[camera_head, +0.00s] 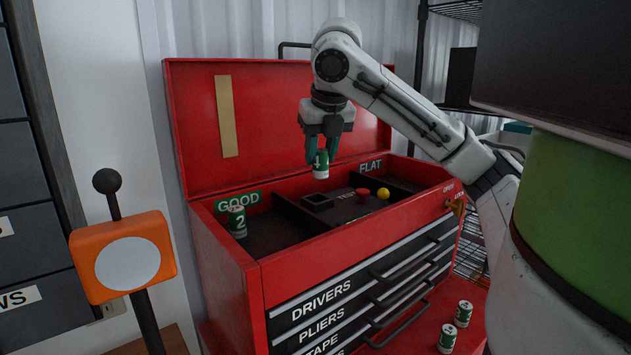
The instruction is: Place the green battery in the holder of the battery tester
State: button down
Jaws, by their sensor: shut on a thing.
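My gripper (325,148) points down above the open red toolbox and is shut on a green battery (320,166) marked 4. The battery hangs upright, a little above the battery tester. The tester (347,206) is a dark panel in the toolbox's middle compartment. It has a square holder (317,201) at its left, a red button (362,194) and a yellow ball-shaped part (383,193). The holder looks empty, and the battery appears just above and behind it. Another green battery (237,221) marked 2 stands in the left compartment labelled GOOD.
The red toolbox (252,290) has its lid raised at the back and labelled drawers in front. The right compartment is labelled FLAT (371,165). Two more batteries (463,313) (447,338) stand at lower right. An orange sign-like object (123,256) stands at left.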

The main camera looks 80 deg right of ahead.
aim_at(323, 149)
jog(key=d+f, duration=0.1)
jog(key=f, duration=0.1)
jog(key=w+d+f, duration=0.1)
jog(key=d+f, duration=0.1)
jog(key=shift+w+d+f, duration=0.1)
jog(key=shift+w+f, duration=0.05)
jog(key=shift+f, duration=0.05)
jog(key=x, duration=0.2)
jog(key=p+x, duration=0.1)
jog(key=shift+s, duration=0.25)
jog(key=shift+f, duration=0.5)
jog(key=shift+f, duration=0.15)
jog(key=c, duration=0.8)
grip_release()
jog(key=v, duration=1.2)
jog(key=shift+a, duration=0.25)
